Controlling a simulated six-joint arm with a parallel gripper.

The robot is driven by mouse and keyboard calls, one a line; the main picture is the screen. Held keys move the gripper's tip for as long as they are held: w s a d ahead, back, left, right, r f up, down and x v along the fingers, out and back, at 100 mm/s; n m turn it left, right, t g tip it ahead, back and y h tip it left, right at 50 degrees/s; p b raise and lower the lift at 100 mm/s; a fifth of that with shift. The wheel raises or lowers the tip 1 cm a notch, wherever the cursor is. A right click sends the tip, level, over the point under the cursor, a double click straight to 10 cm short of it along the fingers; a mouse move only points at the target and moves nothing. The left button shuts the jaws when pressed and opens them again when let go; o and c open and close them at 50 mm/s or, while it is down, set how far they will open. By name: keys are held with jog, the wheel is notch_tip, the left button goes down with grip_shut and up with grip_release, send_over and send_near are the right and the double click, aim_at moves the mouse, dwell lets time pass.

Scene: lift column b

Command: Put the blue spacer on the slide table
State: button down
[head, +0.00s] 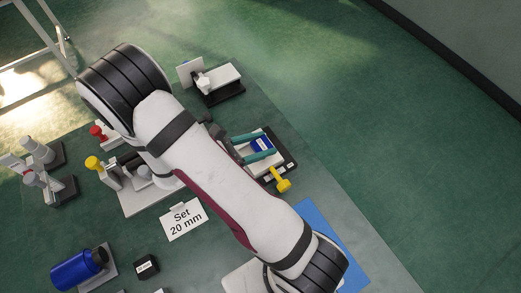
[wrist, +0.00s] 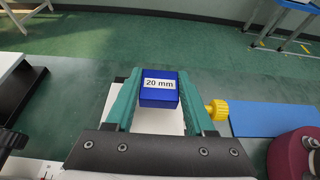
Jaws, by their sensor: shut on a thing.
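The blue spacer (head: 263,143) is a small block with a white label, which reads "20 mm" in the wrist view (wrist: 158,92). My gripper (wrist: 159,80) has its two teal fingers shut on the spacer's left and right sides; the gripper also shows in the head view (head: 267,145). The slide table (head: 254,169) seems to be the white plate on a dark base under the fingers. Its white top (wrist: 150,122) shows below the spacer in the wrist view. I cannot tell whether the spacer touches it. My arm hides part of the stage.
A yellow knob (head: 281,181) sticks out beside the slide table. A blue mat (head: 308,215) lies to its lower right. A card reading "Set 20 mm" (head: 184,219), a black block (head: 146,266) and a blue cylinder (head: 78,270) lie left of my arm. A white-topped fixture (head: 220,76) stands behind.

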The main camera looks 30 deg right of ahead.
jog(key=shift+f, duration=1.6)
jog(key=shift+f, duration=0.15)
jog(key=c, duration=0.5)
grip_release()
